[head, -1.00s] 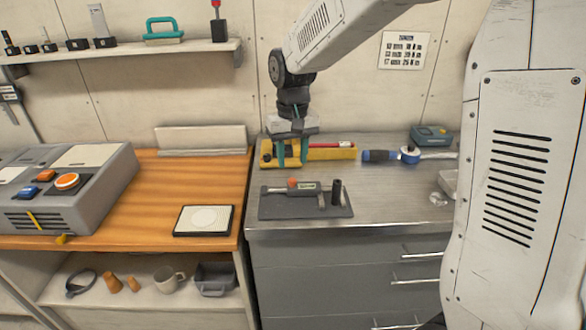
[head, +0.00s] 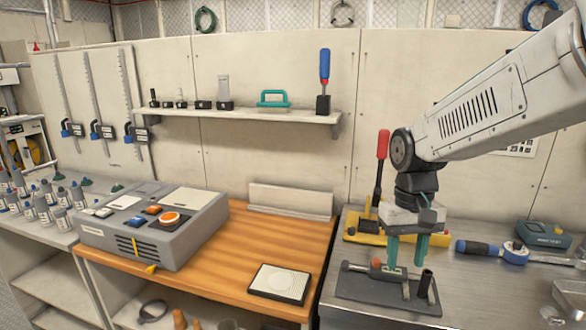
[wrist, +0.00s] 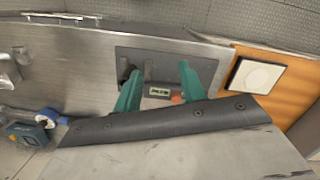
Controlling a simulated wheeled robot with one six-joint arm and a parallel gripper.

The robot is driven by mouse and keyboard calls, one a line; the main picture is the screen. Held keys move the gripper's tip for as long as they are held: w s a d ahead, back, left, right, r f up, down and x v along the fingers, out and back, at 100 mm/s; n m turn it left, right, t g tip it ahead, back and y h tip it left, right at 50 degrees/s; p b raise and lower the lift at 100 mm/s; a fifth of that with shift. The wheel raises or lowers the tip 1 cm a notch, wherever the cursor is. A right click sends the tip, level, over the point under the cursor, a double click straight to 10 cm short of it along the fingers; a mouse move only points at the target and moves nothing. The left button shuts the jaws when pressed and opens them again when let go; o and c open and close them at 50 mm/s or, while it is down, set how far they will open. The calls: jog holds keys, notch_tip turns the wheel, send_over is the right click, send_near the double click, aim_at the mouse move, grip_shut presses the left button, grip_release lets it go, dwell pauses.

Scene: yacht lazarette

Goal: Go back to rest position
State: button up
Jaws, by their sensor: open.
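My gripper (head: 406,258) hangs from the arm with its two teal fingers pointing down, apart and empty. It is above the dark mat (head: 365,290) on the grey metal bench at the right. On the mat lies a gauge-like tool with a small display (wrist: 159,91), beside an orange-red knob (wrist: 178,99) and a black upright post (head: 426,284). In the wrist view the gripper (wrist: 160,72) shows both fingers spread, with the mat (wrist: 160,57) between and beyond them. The fingers hide part of the tool.
A yellow tool (head: 362,229) and a red-handled tool (head: 383,150) are close behind my gripper. A blue-handled wrench (head: 490,249) and a teal-grey device (head: 542,234) lie right. A grey console (head: 150,222) and white-topped pad (head: 279,283) stand on the wooden bench. A shelf (head: 250,114) hangs behind.

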jog(key=s+d+r+t, duration=0.1)
jog(key=s+r, duration=0.1)
jog(key=s, duration=0.8)
jog(key=s+d+r+t, duration=0.1)
jog(key=s+d+r, duration=0.1)
jog(key=s, duration=0.8)
jog(key=shift+s+d+r+t, duration=0.25)
jog(key=shift+s+r+t, duration=0.1)
jog(key=shift+t, duration=0.05)
